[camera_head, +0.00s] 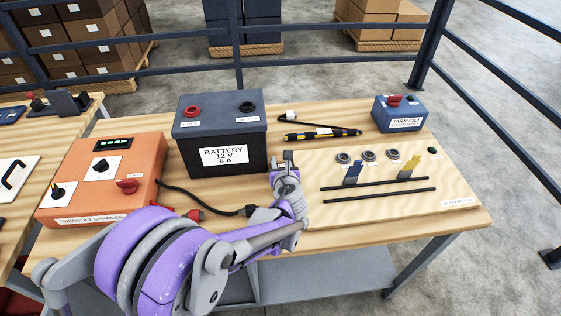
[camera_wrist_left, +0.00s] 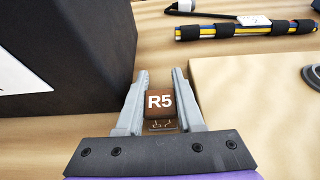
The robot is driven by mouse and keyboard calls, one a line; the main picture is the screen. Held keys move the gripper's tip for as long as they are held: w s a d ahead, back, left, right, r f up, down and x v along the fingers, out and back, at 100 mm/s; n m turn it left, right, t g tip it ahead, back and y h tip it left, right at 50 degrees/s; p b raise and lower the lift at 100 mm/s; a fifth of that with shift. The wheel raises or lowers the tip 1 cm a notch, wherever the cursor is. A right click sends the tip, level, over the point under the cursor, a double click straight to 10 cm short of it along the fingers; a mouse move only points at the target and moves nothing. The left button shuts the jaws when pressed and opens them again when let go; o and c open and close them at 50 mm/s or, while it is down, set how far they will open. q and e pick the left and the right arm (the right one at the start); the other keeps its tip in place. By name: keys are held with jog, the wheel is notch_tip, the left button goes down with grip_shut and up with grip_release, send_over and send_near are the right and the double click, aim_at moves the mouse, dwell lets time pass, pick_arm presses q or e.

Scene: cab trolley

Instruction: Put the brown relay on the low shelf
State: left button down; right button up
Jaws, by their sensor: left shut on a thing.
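My left gripper (camera_head: 284,158) is over the bench, just right of the battery's front corner. In the left wrist view, the gripper (camera_wrist_left: 161,74) is shut on the brown relay (camera_wrist_left: 160,104), a small block marked R5 in white. The relay sits between both fingers; in the head view I cannot make it out. Below the bench top, a grey low shelf (camera_head: 325,278) shows beneath the front edge, partly hidden by my left arm. My right gripper is not in view.
The dark battery (camera_head: 228,150) stands close left of the gripper. The pale board (camera_head: 420,195) with blue and yellow pieces lies to the right. A striped bundle (camera_head: 322,134) lies behind. A bench leg (camera_head: 420,268) stands front right.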

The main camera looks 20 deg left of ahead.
pick_arm(q)
jog(key=shift+f, duration=0.15)
jog(key=c, duration=0.8)
grip_release()
